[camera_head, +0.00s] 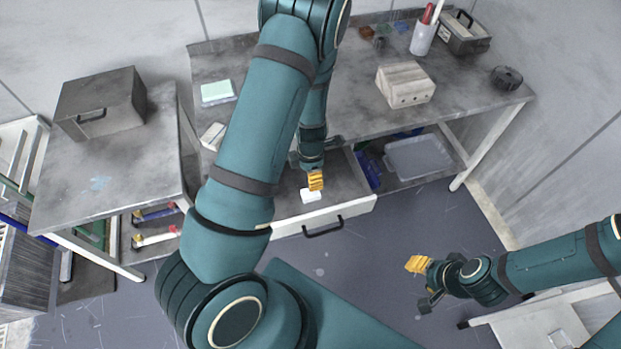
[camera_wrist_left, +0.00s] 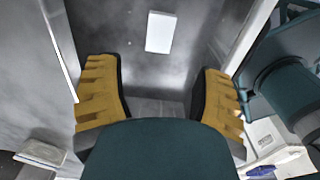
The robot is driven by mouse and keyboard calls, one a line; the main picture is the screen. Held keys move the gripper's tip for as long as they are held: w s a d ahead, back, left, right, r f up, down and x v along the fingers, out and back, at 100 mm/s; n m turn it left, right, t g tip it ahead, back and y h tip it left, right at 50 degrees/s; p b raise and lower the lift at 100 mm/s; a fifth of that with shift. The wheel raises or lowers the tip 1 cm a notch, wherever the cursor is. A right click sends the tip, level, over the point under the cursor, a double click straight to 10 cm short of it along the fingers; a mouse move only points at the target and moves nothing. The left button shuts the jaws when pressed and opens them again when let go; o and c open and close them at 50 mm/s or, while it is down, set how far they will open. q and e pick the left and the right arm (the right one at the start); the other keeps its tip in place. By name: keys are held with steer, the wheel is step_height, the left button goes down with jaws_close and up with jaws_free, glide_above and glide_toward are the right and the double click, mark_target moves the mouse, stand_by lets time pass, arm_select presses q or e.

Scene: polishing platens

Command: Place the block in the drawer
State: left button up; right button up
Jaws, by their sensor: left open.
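The open drawer (camera_head: 348,211) sticks out from under the workbench, its white front and black handle facing me. A white block (camera_head: 310,195) lies on the drawer's floor near its front. In the left wrist view the white block (camera_wrist_left: 160,32) lies flat on the grey drawer floor, beyond and between my fingertips, with nothing gripping it. My left gripper (camera_head: 315,181) reaches down into the drawer just above the block; its yellow fingers are spread apart and empty (camera_wrist_left: 160,95). My right gripper (camera_head: 420,283) is over the floor at the lower right, away from the drawer.
The workbench (camera_head: 290,118) carries a light box with holes (camera_head: 405,84), a cup of pens (camera_head: 422,38), a toolbox (camera_head: 465,32) and a dark round part (camera_head: 507,77). A side table (camera_head: 140,165) with a metal box (camera_head: 100,102) stands left. A grey tray (camera_head: 418,157) lies on the shelf right of the drawer.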

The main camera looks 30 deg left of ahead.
mark_target(326, 213)
arm_select(q)
steer(key=s+d+m, duration=0.2)
steer(key=m, duration=0.2)
steer(key=s+d+f+m+h, duration=0.1)
steer(key=s+d+m, duration=0.1)
steer(key=m, duration=0.3)
steer(key=s+d+m, duration=0.2)
steer(key=d+m, duration=0.2)
steer(key=shift+d+f, duration=0.2)
steer(key=shift+f, duration=0.2)
steer(key=s+d+r+m+t+h, duration=0.1)
steer(key=s+d+r+m+h, duration=0.1)
steer(key=d+m, duration=0.7)
steer(key=s+m, duration=0.1)
steer(key=m, duration=0.3)
steer(key=shift+s+d+t+h, duration=0.15)
steer(key=shift+s+t+h, duration=0.25)
steer(key=shift+r, duration=0.1)
